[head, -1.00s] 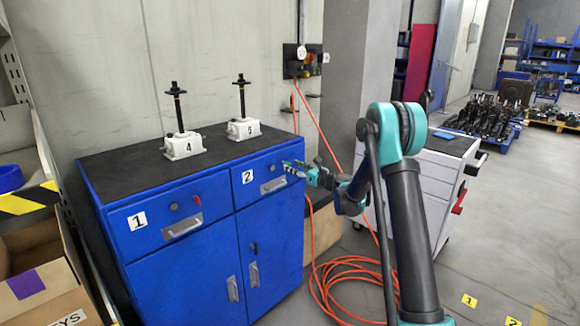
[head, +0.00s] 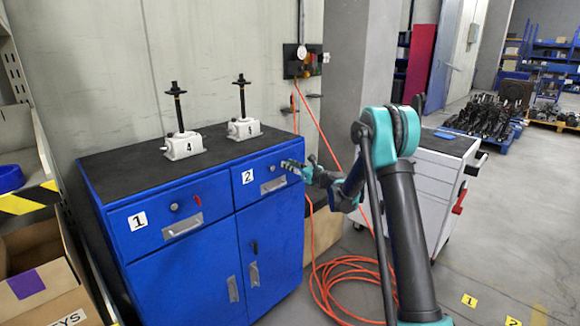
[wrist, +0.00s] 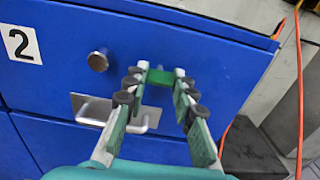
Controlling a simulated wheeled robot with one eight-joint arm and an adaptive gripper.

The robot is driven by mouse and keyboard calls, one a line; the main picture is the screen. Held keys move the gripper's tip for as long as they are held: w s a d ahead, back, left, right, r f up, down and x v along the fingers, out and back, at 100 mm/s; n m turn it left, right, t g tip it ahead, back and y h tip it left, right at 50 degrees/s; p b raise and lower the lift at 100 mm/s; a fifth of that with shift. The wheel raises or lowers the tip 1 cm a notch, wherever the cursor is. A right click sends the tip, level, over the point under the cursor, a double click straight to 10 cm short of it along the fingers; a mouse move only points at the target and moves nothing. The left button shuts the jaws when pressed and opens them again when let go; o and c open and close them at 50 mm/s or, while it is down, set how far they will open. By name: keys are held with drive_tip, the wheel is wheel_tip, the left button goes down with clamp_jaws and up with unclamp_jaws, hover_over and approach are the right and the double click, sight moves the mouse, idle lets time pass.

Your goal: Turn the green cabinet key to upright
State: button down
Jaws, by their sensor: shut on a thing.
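The green key (wrist: 160,77) shows in the wrist view as a small green piece between my fingertips, in front of the blue drawer face. It lies across the gap from one finger to the other. The lock behind it is hidden, so I cannot tell how far the key is turned. My gripper (wrist: 159,80) is shut on the key, with one finger on each side of it. In the head view my gripper (head: 288,165) is at the right part of drawer 2 of the blue cabinet (head: 185,265), and the key cannot be made out there.
A red key (head: 197,200) is on drawer 1. Two screw jacks (head: 183,145) stand on top. An orange hose (head: 345,275) lies on the floor.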

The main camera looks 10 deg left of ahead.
drive_tip(key=shift+n, duration=9)
drive_tip(key=c, duration=1.2)
unclamp_jaws()
